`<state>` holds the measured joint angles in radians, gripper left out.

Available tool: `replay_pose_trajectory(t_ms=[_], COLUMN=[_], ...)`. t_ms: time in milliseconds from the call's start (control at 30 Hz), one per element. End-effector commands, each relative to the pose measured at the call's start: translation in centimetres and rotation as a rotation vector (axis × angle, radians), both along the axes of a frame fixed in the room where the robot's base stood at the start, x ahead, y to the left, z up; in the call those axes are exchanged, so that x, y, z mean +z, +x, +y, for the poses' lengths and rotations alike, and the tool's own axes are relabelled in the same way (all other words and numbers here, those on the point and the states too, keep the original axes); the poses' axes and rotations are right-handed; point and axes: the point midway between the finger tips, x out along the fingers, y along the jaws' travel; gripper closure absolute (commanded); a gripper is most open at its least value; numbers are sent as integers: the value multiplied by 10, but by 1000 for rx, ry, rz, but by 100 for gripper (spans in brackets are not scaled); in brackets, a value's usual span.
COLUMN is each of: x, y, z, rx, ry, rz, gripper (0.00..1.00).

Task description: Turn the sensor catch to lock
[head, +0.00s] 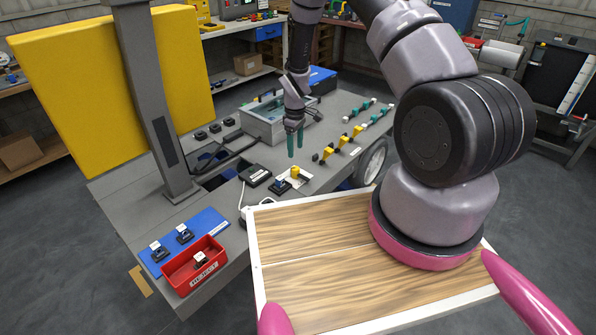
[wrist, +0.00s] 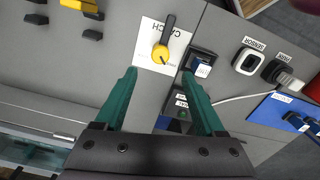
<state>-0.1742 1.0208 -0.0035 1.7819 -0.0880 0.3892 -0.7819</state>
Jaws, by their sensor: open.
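The sensor catch has a yellow round hub (wrist: 160,53) with a black lever (wrist: 168,30) pointing towards the top of the wrist view. It sits on a white plate (wrist: 147,50) lettered CATCH; smaller lettering is unreadable. In the head view the yellow catch (head: 296,172) is small and its lever is not clear. A dark block with a blue part (wrist: 201,64), perhaps the sensor, sits close beside the plate. My gripper (wrist: 161,78) is open and empty, teal fingers apart. In the head view my gripper (head: 295,146) points down above the bench near the catch, not visibly touching it.
A red reject tray (head: 196,270) and blue mat (head: 209,224) with dark parts are at the bench's near end. A grey box (head: 268,123) and yellow and teal parts stand farther back. A grey post (head: 152,110) rises at left.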

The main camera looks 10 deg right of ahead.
Motion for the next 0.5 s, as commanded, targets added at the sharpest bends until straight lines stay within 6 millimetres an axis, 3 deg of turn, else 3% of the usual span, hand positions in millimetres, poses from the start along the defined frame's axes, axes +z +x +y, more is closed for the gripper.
replay_pose_trajectory(t_ms=[167,500], x=[-18,-80], y=[-1,-1], z=[0,0], rx=[9,7], ry=[-1,-2], rz=[3,4], gripper=[29,29])
